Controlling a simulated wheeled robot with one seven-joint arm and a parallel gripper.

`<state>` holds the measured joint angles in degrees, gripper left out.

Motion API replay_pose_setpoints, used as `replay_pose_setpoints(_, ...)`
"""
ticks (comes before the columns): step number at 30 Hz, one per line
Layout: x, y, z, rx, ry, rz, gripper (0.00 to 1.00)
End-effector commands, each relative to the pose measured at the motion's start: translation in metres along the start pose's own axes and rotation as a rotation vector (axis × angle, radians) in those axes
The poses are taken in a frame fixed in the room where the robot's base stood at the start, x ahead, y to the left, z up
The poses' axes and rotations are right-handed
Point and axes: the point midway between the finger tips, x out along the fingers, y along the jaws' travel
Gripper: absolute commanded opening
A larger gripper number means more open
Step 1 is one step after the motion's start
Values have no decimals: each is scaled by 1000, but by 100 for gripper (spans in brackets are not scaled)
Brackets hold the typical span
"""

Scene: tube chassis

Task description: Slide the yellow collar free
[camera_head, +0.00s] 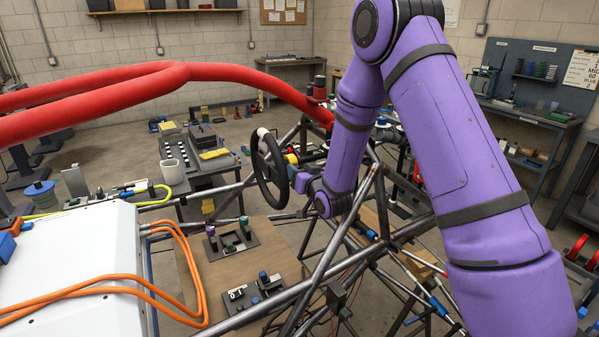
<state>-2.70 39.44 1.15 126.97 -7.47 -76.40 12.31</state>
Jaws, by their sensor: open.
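The yellow collar (291,158) shows as a small yellow patch just right of the black steering wheel (268,171), apparently on the steering column behind it. My gripper (297,175) is at the end of the purple arm, pointing left toward the wheel and the collar. It is open, but its fingers are small and partly hidden, so I cannot tell whether they touch or surround the collar. Part of the collar and most of the column are hidden behind the wheel and my gripper.
Dark chassis tubes (331,240) cross around and below my gripper. A thick red tube (120,92) arches over the left. A white panel (80,265) with orange cables (90,285) lies front left. A wooden board (225,275) with small fixtures lies below the wheel.

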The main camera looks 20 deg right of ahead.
Motion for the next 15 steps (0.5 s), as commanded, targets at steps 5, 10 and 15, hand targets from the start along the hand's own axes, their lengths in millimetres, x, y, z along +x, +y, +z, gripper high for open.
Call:
replay_pose_setpoints(5, 0, 0, 0, 0, 0, 0, 48)
replay_pose_setpoints(10, 0, 0, 0, 0, 0, 0, 16)
replay_pose_setpoints(15, 0, 0, 0, 0, 0, 0, 0)
